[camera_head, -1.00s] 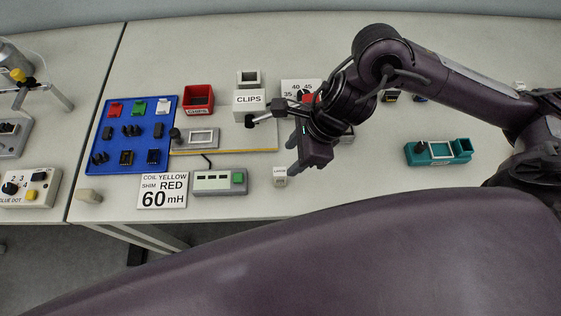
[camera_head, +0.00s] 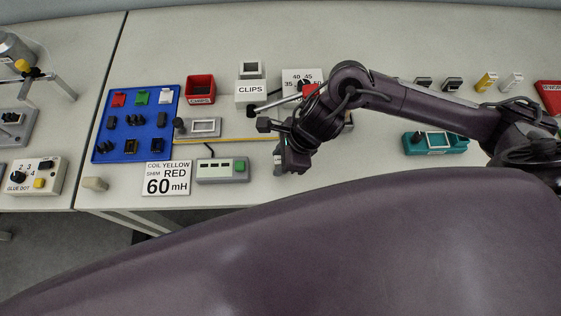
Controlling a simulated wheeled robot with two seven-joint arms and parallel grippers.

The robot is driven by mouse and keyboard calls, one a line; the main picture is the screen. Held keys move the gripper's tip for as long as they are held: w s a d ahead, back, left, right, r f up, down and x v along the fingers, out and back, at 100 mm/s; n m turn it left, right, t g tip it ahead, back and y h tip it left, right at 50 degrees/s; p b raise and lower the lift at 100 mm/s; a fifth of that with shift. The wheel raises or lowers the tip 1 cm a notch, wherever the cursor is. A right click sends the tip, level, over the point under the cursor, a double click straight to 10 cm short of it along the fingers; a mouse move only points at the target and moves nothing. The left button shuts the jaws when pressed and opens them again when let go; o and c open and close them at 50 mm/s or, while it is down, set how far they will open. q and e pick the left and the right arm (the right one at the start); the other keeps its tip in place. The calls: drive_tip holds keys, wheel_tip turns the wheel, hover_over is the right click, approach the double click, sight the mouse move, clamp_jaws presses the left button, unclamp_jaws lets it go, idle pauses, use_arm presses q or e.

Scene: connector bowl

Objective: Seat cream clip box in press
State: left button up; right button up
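A cream box marked CLIPS (camera_head: 251,89) stands at the back middle of the table. A grey-rimmed square opening shows on its upper part. A device with a numbered dial plate (camera_head: 293,76) and a red part (camera_head: 310,90) is right of it, partly behind my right arm. A thin rod with a black knob (camera_head: 251,108) reaches left from there; I cannot tell which item is the press. My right gripper (camera_head: 280,162) points down near the table's front, right of the grey button box. Its fingers are dark and small, and their opening is unclear. My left gripper is not in view.
A blue tray (camera_head: 101,149) with several small parts lies left. A red bin (camera_head: 201,89), a grey fixture (camera_head: 205,127), a label card (camera_head: 167,178) and a grey button box (camera_head: 222,170) are nearby.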

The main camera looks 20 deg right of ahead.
clamp_jaws()
drive_tip(key=shift+r, duration=0.15)
